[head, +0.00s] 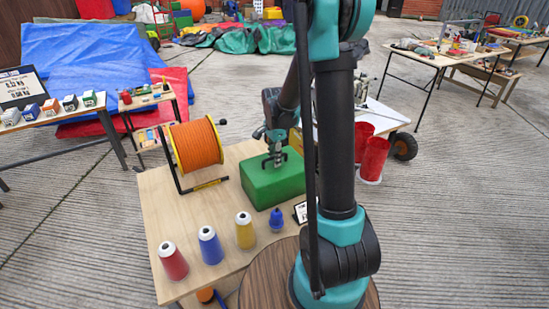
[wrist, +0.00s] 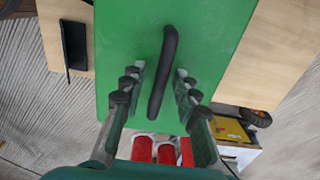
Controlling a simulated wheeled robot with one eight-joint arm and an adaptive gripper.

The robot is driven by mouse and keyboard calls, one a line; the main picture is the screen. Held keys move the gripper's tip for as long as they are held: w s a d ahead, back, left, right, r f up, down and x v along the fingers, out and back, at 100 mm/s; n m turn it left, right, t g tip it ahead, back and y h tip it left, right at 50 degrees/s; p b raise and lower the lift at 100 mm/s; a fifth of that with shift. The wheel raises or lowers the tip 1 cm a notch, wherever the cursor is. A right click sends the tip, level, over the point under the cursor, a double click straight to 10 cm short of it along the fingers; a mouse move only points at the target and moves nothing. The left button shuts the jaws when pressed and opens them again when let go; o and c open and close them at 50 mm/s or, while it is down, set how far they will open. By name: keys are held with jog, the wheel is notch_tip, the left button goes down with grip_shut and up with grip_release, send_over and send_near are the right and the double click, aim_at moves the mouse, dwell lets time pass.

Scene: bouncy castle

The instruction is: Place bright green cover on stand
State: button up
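The bright green cover (head: 272,187) is a box-shaped piece on the wooden table, right of the orange cable reel. In the wrist view the cover (wrist: 215,45) fills the middle, with a black bar handle (wrist: 162,75) on its top. My gripper (head: 275,160) is over the top of the cover. In the wrist view my gripper (wrist: 159,77) has its fingers apart, one on each side of the handle, with gaps showing on both sides. I cannot make out which thing is the stand.
The wooden table (head: 160,200) also holds the orange cable reel (head: 196,146) and red, blue and yellow thread cones (head: 210,245). Red cylinders (head: 374,158) stand to the right, beyond my arm.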

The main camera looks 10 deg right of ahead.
jog(key=shift+r, duration=0.1)
notch_tip(320, 180, up, 11)
jog(key=s+d+f+n+t, duration=0.2)
jog(key=s+n, duration=0.5)
jog(key=s, duration=0.4)
jog(key=s+d+f+n+t, duration=0.2)
jog(key=s+f+n, duration=0.3)
jog(key=s, duration=0.6)
jog(key=shift+f+n, duration=0.25)
jog(key=shift+n, duration=0.95)
